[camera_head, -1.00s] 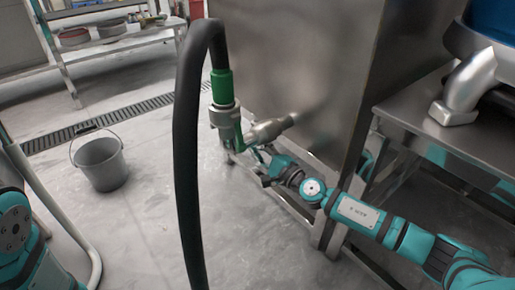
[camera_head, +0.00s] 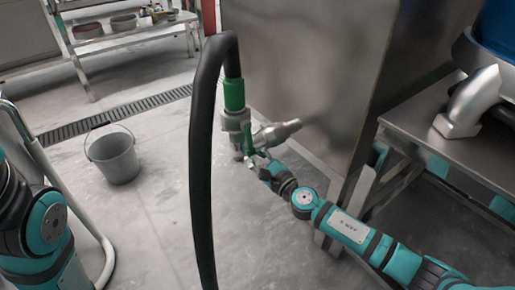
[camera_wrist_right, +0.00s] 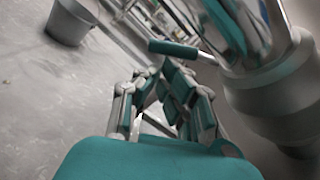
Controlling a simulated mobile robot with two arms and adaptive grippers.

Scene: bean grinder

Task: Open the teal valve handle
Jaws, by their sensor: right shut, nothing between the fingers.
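The metal valve (camera_head: 237,124) hangs below a green collar on a thick black hose, beside a large metal cabinet. Its narrow teal-green handle (camera_head: 249,138) points down from the valve in the head view. In the right wrist view the handle (camera_wrist_right: 173,49) is a teal-sleeved lever on a metal stem, just beyond my fingers. My right gripper (camera_head: 256,163) is just below the handle; its fingers (camera_wrist_right: 160,98) are shut with nothing between them. Contact with the handle cannot be told. My left arm shows at the left edge, but its gripper is out of view.
The black hose (camera_head: 203,160) arches down in front of the valve. The metal cabinet (camera_head: 300,60) stands behind it, and a steel table (camera_head: 450,145) is at the right. A grey bucket (camera_head: 114,158) stands on open floor at the left.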

